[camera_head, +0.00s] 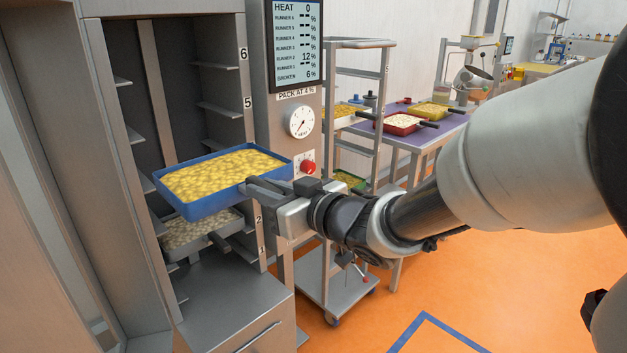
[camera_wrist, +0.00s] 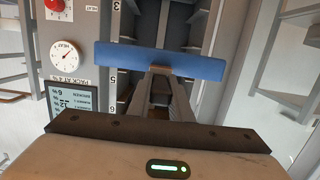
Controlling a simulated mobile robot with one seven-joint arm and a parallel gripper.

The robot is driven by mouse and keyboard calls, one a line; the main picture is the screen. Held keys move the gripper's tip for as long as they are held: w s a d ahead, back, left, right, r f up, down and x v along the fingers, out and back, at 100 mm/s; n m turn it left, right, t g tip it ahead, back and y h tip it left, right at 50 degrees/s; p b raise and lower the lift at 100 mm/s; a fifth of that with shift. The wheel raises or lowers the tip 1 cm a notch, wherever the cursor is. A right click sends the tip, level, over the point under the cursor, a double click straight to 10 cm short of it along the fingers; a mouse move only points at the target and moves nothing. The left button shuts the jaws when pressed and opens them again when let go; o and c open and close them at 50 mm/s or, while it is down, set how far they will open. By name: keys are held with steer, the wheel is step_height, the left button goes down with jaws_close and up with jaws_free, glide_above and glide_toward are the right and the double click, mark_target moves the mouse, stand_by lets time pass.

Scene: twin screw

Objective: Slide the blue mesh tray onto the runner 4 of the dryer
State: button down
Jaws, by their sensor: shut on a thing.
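The blue mesh tray (camera_head: 215,203), filled with yellow pieces, is at the dryer's open front and roughly level. My gripper (camera_head: 256,188) is shut on its near right side. The wrist view shows the tray's blue side wall (camera_wrist: 150,62) at the fingertips (camera_wrist: 160,72). The dryer (camera_head: 185,75) has ledge runners on both inner walls, with labels 6, 5, 2 and 1 readable in the head view. The tray's right corner covers the post where 4 and 3 would be. I cannot tell whether the tray touches a runner.
A grey tray (camera_head: 185,250) of pale pieces, with a dark handle, sits in the dryer just below the blue tray. A panel with a dial (camera_head: 300,122) and red knob (camera_head: 308,167) stands right of the opening. A rack trolley (camera_head: 330,270) and purple table (camera_head: 393,140) are further right.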

mark_target(206, 161)
steer(key=r+x, duration=0.1)
steer(key=x, duration=0.7)
steer(key=r+x, duration=0.1)
steer(key=x, duration=0.7)
steer(key=r+x, duration=0.1)
steer(key=x, duration=0.7)
steer(key=shift+w+a+r, duration=0.25)
steer(key=shift+r, duration=0.1)
steer(key=shift+w+a, duration=0.15)
steer(key=shift+f+b, duration=0.7)
steer(key=shift+f, duration=0.3)
stand_by(0.7)
steer(key=c, duration=1.5)
jaws_free()
steer(key=shift+c, duration=0.2)
steer(key=shift+f, duration=0.25)
steer(key=v, duration=0.6)
steer(key=p+v, duration=0.1)
steer(key=v, duration=0.4)
steer(key=p+v, duration=0.1)
steer(key=v, duration=0.5)
steer(key=shift+s+r, duration=0.25)
steer(key=shift+r, duration=0.05)
steer(key=shift+d, duration=0.2)
